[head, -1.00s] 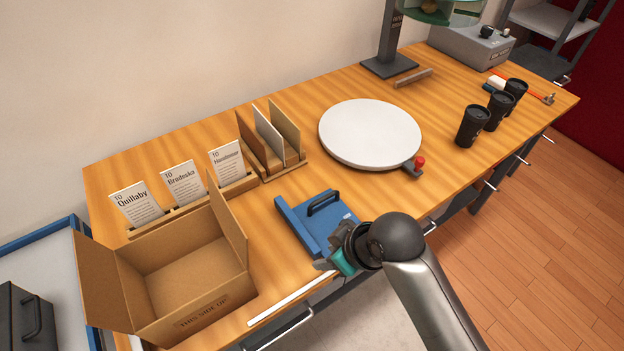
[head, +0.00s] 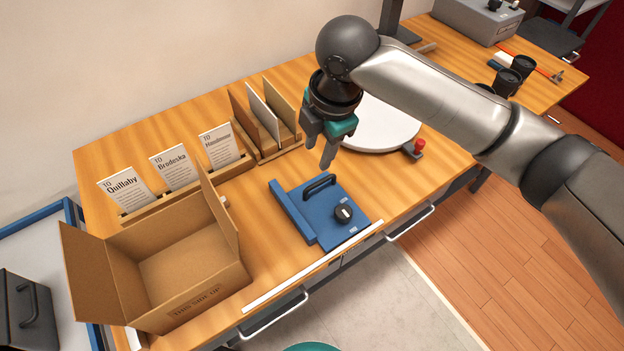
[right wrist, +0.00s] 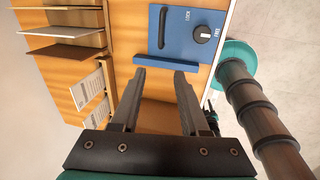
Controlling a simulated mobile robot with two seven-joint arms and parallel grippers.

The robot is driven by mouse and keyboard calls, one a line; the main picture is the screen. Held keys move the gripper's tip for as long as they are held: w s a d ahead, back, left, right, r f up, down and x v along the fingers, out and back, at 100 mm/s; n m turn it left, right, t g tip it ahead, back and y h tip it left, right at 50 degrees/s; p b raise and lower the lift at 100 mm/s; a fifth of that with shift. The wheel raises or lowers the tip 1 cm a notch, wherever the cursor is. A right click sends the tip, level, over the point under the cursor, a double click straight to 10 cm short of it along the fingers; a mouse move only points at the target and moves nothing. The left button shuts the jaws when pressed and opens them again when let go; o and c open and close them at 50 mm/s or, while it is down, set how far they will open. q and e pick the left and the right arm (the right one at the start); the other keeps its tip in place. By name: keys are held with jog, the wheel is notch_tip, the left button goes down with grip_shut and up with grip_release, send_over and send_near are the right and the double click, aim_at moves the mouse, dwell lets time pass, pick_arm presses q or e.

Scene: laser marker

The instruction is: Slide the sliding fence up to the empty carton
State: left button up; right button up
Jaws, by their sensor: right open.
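The sliding fence (head: 330,222) is a blue plate with an upright blue bar on its left side, a black handle and a black knob (head: 343,214). It lies near the table's front edge; bare wood separates it from the carton. The empty carton (head: 205,292) stands open at left, flaps up. My right gripper (head: 320,148) is open and empty, above and behind the fence, touching nothing. In the right wrist view its fingers (right wrist: 160,72) point towards the fence (right wrist: 180,48), whose knob (right wrist: 203,34) sits between LOCK and FREE labels. My left gripper is out of view.
A card rack (head: 190,186) and a rack of upright panels (head: 277,150) stand behind the carton and fence. A white round plate (head: 385,130) is right of my gripper. A white strip (head: 310,268) runs along the front edge. Black cups (head: 507,82) stand at the far right.

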jog(key=b, duration=0.2)
send_near(310, 187)
jog(key=x, duration=0.7)
jog(key=shift+w+f, duration=0.1)
jog(key=shift+f, duration=0.25)
grip_shut()
dwell(1.1)
